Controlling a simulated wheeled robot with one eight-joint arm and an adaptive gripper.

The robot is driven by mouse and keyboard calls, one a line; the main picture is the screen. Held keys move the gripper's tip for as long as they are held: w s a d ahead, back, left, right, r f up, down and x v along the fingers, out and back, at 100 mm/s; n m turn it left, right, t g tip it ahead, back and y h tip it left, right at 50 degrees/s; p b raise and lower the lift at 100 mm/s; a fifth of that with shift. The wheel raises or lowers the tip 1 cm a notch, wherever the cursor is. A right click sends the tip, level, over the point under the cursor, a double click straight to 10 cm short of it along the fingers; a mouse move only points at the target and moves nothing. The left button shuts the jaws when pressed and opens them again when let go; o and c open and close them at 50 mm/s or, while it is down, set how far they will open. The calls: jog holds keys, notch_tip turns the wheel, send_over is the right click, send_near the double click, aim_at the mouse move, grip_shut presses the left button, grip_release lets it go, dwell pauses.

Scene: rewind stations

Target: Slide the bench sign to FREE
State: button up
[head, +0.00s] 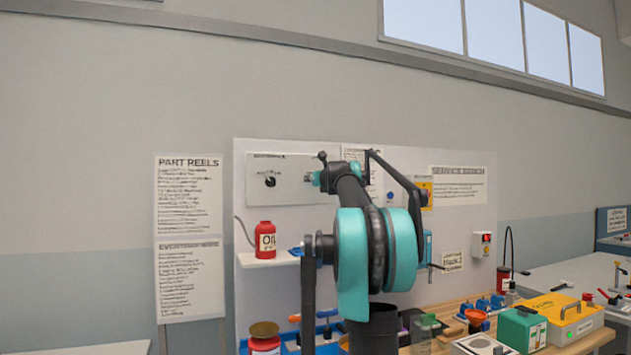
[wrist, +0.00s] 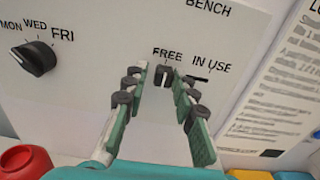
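The bench sign is a slider on a white panel (wrist: 110,35), lettered BENCH, FREE and IN USE. Its small dark slider knob (wrist: 163,75) stands under FREE, and a dark slot (wrist: 197,79) runs right from it under IN USE. My gripper (wrist: 161,70) is open, with one fingertip to each side of the knob. The fingertips look apart from the knob; how deep they reach cannot be told. In the head view the same panel (head: 292,196) is on the wall board, and my arm hides the slider there.
A dark dial (wrist: 38,58) with MON, WED, FRI sits left on the panel. A printed sheet (wrist: 275,105) hangs to the right. Below are a shelf with a red oil can (head: 265,241) and a crowded workbench with a green box (head: 522,329) and a yellow box (head: 562,316).

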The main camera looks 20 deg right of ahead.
jog(key=shift+o, duration=1.1)
jog(key=s, duration=1.2)
jog(key=shift+d, duration=0.2)
